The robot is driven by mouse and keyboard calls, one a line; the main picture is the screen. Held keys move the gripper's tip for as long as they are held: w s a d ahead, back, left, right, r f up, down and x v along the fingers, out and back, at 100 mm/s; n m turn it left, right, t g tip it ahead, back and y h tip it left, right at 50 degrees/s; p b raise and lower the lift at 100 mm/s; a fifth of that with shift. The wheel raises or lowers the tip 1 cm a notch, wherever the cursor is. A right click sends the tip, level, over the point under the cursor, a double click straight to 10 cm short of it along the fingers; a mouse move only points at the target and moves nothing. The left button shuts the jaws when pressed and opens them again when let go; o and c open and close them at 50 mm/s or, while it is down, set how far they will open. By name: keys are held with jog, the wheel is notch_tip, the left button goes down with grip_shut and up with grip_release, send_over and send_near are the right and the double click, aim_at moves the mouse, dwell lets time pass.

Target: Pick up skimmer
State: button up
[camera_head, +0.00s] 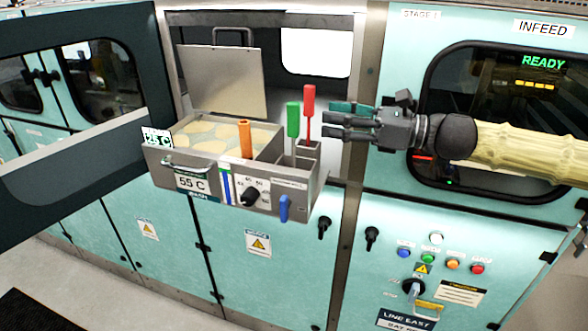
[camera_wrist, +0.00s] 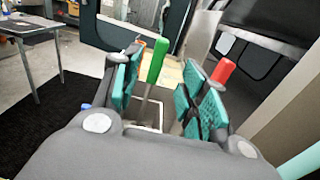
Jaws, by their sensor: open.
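Three tool handles stand up from the dip module: an orange one (camera_head: 245,138) in the main bath, and a green one (camera_head: 293,120) and a red one (camera_head: 308,102) in narrow holders at its right. Their working ends are hidden, so I cannot tell which is the skimmer. My gripper (camera_head: 330,119) is open and empty, just right of the red handle. In the wrist view, the green handle (camera_wrist: 155,62) shows in the gap between the teal finger pads, further ahead. The red handle (camera_wrist: 222,72) shows by the right finger. The orange handle is mostly hidden behind the left finger.
The bath (camera_head: 215,134) holds pale round patches, with its lid (camera_head: 222,82) raised behind. A front handle (camera_head: 188,167), a black knob (camera_head: 250,197) and a blue valve (camera_head: 285,208) stick out in front. The infeed cabinet (camera_head: 395,200) stands at the right, behind my arm.

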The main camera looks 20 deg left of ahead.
aim_at(299, 116)
jog(key=a+p, duration=0.2)
jog(key=a, duration=0.4)
jog(key=shift+p, duration=0.3)
jog(key=shift+w+a+f+p, duration=0.15)
jog(key=shift+a+p, duration=0.2)
jog(key=shift+a, duration=0.5)
jog(key=shift+s+a+f+p, duration=0.1)
jog(key=shift+a+p, duration=0.2)
jog(key=shift+a, duration=0.55)
grip_shut()
